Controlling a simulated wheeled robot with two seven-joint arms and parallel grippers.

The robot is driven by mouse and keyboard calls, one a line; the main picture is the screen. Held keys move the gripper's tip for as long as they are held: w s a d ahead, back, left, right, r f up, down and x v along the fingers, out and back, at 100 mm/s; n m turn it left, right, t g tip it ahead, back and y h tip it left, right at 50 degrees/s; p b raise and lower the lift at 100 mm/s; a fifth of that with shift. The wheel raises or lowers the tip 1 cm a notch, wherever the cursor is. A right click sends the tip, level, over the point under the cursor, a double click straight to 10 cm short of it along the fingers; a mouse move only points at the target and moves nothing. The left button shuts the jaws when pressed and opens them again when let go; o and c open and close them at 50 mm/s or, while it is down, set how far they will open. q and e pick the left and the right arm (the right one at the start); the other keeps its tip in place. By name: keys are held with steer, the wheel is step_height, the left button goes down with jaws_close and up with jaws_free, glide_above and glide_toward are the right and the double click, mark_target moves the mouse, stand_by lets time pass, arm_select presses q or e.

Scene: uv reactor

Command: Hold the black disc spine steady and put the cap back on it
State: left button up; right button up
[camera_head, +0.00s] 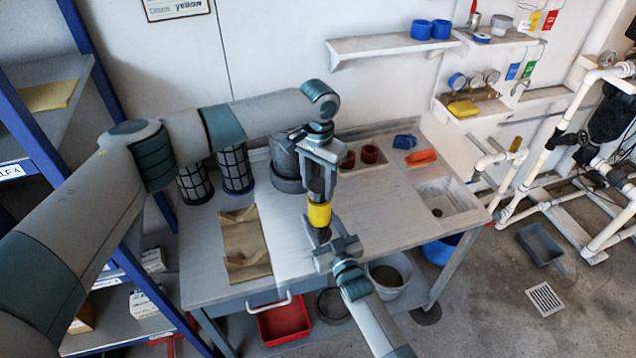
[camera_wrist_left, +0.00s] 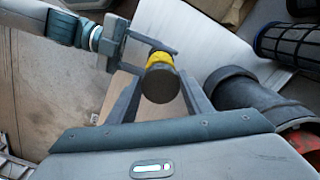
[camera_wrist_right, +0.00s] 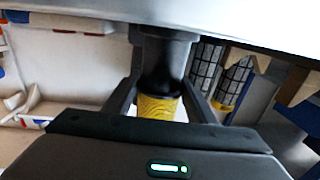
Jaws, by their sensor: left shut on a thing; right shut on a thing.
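My left gripper (camera_head: 322,188) points down above the table and is shut on a dark grey, round-ended piece, which looks like the cap (camera_wrist_left: 161,86). Directly below it is a yellow ribbed band (camera_head: 319,214), which also shows in the right wrist view (camera_wrist_right: 160,107). The black disc spine (camera_wrist_right: 162,62) shows below the band, nearer the table. My right gripper (camera_head: 325,246) comes from the front and is shut on the spine, which stands about upright. Cap, band and spine are roughly in line. I cannot tell whether the cap touches the band or is seated.
The table's middle right is clear.

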arm_select(q)
steer(key=shift+f, duration=0.55)
steer(key=m, duration=0.4)
steer(key=shift+w+a, duration=0.1)
steer(key=m, duration=0.5)
steer(key=shift+w+m, duration=0.15)
steer(key=shift+m, duration=0.25)
steer(key=m, duration=0.5)
steer(key=shift+w, duration=0.15)
steer(key=m, duration=0.6)
steer(key=shift+w, duration=0.2)
steer(key=m, duration=0.6)
steer(key=shift+d+m, duration=0.3)
steer(key=shift+m, duration=0.1)
steer(key=m, duration=0.4)
steer(key=shift+d, duration=0.1)
steer(key=m, duration=0.4)
steer(key=shift+d, duration=0.1)
